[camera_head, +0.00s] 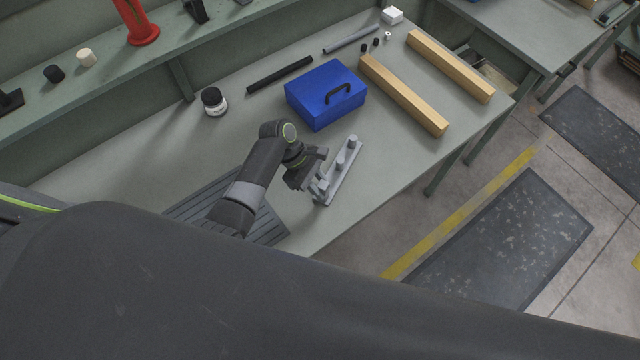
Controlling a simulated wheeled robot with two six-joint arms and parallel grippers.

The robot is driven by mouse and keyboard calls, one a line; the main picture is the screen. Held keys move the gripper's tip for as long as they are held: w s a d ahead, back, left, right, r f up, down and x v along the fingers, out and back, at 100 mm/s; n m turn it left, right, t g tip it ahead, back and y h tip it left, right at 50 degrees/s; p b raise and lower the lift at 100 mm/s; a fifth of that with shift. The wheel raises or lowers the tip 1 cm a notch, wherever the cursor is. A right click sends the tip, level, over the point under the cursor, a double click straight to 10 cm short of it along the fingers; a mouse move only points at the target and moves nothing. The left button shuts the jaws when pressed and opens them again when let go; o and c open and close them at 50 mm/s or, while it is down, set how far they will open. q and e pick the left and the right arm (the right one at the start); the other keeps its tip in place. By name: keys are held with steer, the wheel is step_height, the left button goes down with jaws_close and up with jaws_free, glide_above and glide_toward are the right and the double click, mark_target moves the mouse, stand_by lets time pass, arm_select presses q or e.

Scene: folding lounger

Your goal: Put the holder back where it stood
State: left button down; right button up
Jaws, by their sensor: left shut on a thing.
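The holder (342,171) is a grey bar with several upright pegs, near the front edge of the bench in the head view. My left gripper (318,187) is shut on the holder at its near-left end. The fingers partly hide that end. I cannot tell whether the holder rests on the bench or is held just above it. My right gripper does not show.
A blue box (322,97) with a black handle stands just behind the holder. Two wooden beams (405,95) lie to the right. A dark slatted mat (196,207) lies left of the holder. Bare bench (375,165) lies right of the holder.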

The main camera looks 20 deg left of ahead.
arm_select(q)
steer(key=c, duration=1.1)
jaws_free()
steer(key=shift+a+r, duration=0.1)
steer(key=shift+v, duration=2.9)
